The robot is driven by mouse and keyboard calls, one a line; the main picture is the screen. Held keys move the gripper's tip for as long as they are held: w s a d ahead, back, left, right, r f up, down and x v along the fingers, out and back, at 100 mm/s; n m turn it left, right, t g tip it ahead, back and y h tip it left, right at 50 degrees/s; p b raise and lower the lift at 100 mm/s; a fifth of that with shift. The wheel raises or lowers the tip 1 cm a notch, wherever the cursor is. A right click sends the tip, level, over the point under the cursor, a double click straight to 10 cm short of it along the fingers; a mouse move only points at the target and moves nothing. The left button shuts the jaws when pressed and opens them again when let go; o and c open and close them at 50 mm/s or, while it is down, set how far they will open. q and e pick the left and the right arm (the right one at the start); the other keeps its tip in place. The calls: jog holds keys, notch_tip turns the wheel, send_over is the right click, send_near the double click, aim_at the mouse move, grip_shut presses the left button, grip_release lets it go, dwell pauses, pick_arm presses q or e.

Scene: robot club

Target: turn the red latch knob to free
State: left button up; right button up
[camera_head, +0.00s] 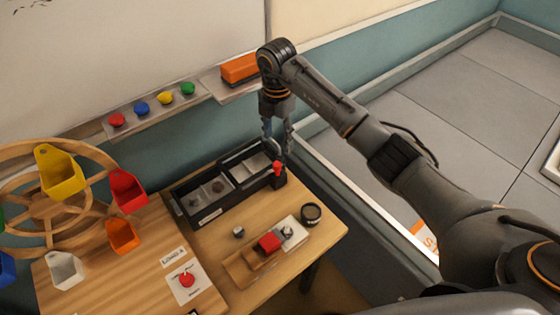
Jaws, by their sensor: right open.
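A red knob (187,280) sits on a white label plate (190,292) on the wooden base in front of the wheel. The print on the plate is too small to read, and I cannot tell the knob's setting. My right gripper (277,150) points down with its fingers apart at the back of the table, far up and right of this knob. Nothing shows between the fingers. A second red piece (278,167) stands on a small black block (280,181) right by the fingertips; I cannot tell if they touch. My left gripper is out of view.
A wooden wheel (45,205) with coloured buckets stands at left. A black compartment tray (208,216) lies beside the right gripper. A wooden holder with a red block (270,242) and a dark round cup (311,214) stand nearer. A whiteboard ledge (150,109) with coloured magnets runs behind.

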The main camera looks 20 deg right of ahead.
aim_at(277, 164)
notch_tip(277, 164, down, 10)
jog(key=shift+a+p, duration=0.1)
jog(key=shift+p, duration=0.85)
jog(key=shift+f, duration=0.75)
jog(key=shift+c, duration=0.4)
